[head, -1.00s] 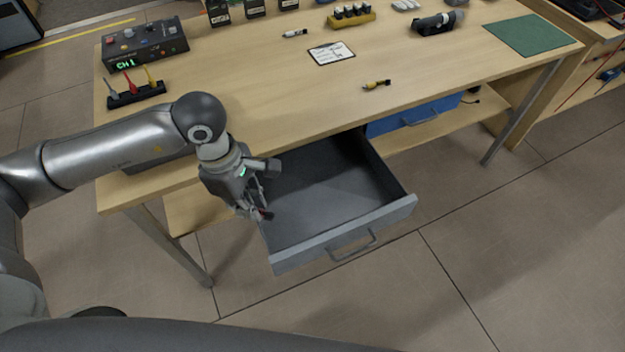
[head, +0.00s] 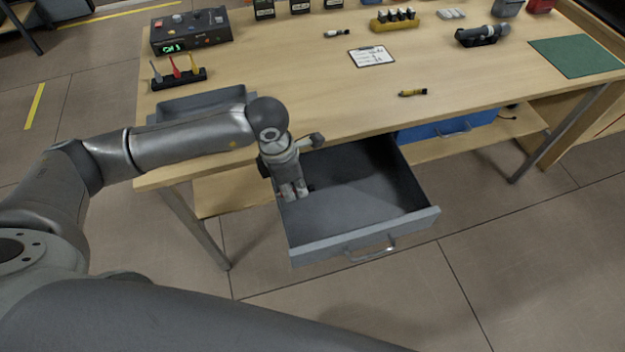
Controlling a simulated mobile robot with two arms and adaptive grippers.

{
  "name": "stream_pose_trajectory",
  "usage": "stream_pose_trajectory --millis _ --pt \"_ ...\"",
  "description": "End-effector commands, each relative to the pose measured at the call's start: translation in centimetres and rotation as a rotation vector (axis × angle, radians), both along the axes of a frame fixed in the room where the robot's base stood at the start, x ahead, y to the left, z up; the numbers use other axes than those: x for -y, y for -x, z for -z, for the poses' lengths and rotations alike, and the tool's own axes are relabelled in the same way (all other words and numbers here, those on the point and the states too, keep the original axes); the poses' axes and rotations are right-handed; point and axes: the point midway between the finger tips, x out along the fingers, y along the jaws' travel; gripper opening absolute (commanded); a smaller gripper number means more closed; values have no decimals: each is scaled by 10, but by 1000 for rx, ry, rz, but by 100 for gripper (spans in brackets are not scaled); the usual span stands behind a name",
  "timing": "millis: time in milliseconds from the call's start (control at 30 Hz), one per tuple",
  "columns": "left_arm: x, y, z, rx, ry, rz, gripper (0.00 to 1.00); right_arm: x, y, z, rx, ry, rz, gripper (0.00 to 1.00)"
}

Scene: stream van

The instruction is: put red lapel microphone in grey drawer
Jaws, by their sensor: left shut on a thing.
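The grey drawer (head: 365,239) is pulled open under the table, and the part of its floor that shows is empty. My left gripper (head: 294,194) points down over the drawer's left side, near its left wall. It is shut on the red lapel microphone, which the fingers hide almost wholly; only small dark and reddish bits show beside the fingertips. I cannot tell whether the microphone touches the drawer. My right gripper is not in view.
On the table (head: 330,100) lie a yellow lapel microphone (head: 412,93), a white one (head: 337,33) and a clipboard (head: 371,56). A grey tray (head: 205,101) stands behind my left arm. A closed blue drawer (head: 435,131) is right of the grey one.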

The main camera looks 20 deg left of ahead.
Motion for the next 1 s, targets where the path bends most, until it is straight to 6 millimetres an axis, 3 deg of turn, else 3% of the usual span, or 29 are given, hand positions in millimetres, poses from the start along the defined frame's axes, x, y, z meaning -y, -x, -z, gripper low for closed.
stream_pose_trajectory --millis 167,500,833,1000 --pt "5 -30 11 1 0 -1 0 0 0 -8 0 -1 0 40" --pt "11 -65 57 -1 -2 1 0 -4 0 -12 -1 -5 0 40" --pt "13 -79 75 0 -1 1 0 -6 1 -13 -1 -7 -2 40" --pt "13 -78 99 -1 0 1 0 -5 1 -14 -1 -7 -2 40"
